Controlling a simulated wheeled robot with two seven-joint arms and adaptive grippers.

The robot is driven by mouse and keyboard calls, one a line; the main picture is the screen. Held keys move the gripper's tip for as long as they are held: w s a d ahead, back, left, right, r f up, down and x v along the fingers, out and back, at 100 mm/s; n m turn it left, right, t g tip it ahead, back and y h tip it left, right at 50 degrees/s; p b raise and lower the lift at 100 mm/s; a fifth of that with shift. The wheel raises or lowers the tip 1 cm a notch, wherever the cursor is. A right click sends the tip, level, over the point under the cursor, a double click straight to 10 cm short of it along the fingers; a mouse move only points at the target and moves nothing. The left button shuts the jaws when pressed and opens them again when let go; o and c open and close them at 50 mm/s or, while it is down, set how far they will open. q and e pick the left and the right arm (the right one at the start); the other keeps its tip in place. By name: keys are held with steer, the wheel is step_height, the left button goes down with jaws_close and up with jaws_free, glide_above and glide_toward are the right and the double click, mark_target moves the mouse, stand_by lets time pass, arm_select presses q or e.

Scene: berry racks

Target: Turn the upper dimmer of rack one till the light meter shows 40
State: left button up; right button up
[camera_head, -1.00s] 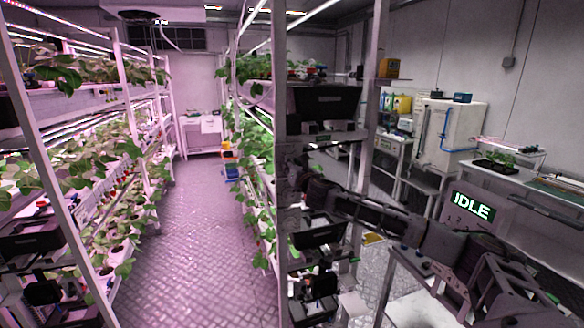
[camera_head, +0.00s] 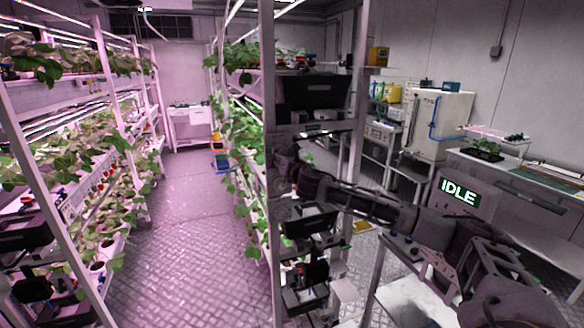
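Two plant racks flank the aisle: a left rack (camera_head: 104,78) and a right rack (camera_head: 268,110). Neither is visibly marked as rack one. No dimmer or light meter can be made out. My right arm comes in from the lower right, and its dark gripper (camera_head: 284,160) is beside the front post of the right rack, small and dark against it. Whether its fingers are open, or touch the rack, cannot be told. My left gripper is not in view.
The aisle floor (camera_head: 190,225) is clear. Black boxes (camera_head: 312,222) sit on the end of the right rack. A box with an IDLE screen (camera_head: 458,193) stands behind my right arm. A white cabinet (camera_head: 440,120) and a bench (camera_head: 530,185) line the right wall.

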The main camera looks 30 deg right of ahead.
steer(key=v, duration=1.1)
stand_by(0.5)
steer(key=shift+s+f, duration=0.1)
stand_by(0.5)
